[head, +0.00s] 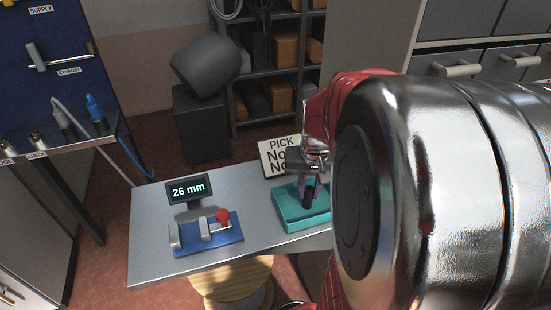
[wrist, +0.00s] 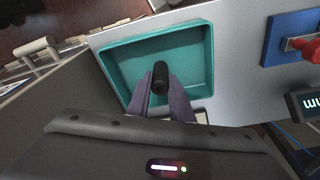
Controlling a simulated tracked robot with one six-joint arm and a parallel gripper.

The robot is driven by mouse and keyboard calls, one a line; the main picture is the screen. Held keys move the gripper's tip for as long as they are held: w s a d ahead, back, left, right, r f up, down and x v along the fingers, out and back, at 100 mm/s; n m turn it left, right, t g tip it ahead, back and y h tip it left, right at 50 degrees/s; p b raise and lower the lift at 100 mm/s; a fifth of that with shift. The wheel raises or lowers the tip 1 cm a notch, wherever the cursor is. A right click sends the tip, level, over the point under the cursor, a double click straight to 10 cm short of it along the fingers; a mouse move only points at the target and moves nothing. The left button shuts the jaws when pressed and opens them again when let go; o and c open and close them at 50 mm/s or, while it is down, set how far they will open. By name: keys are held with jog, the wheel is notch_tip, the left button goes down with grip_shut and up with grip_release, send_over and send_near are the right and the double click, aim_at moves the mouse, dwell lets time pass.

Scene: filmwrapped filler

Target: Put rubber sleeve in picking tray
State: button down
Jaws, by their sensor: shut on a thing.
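The rubber sleeve is a small black cylinder; it shows in the wrist view (wrist: 160,78) between the fingertips of my gripper (wrist: 161,92). My gripper is shut on it. In the head view my gripper (head: 309,190) points down over the teal picking tray (head: 283,208), with the dark sleeve (head: 307,196) at its tips. The tray (wrist: 120,75) lies behind the sleeve in the wrist view and looks empty otherwise. I cannot tell whether the sleeve touches the tray floor. My arm hides the tray's right side in the head view.
The tray stands on a grey table (head: 155,228). A blue fixture with a red knob (head: 222,215) and a display reading 26 mm (head: 188,190) stand to its left. A partly hidden PICK sign (head: 280,157) is behind the tray. Bare table lies between fixture and tray.

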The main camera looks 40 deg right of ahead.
jog(key=c, duration=1.6)
grip_release()
jog(key=shift+f, duration=0.1)
jog(key=r, duration=0.4)
jog(key=s+r, duration=0.1)
jog(key=r, duration=0.3)
jog(key=a+r, duration=0.1)
jog(key=r, duration=0.3)
jog(key=shift+s, duration=0.2)
jog(key=a+n+t, duration=0.1)
jog(key=a+n, duration=0.1)
jog(key=a, duration=0.5)
jog(key=s+a+n+t, duration=0.1)
jog(key=a+n+t, duration=0.1)
jog(key=a, duration=0.5)
jog(key=s+a+f+n+t+y, duration=0.1)
jog(key=a+n, duration=0.2)
jog(key=a, duration=0.5)
jog(key=shift+s+n, duration=0.25)
jog(key=shift+n, duration=0.15)
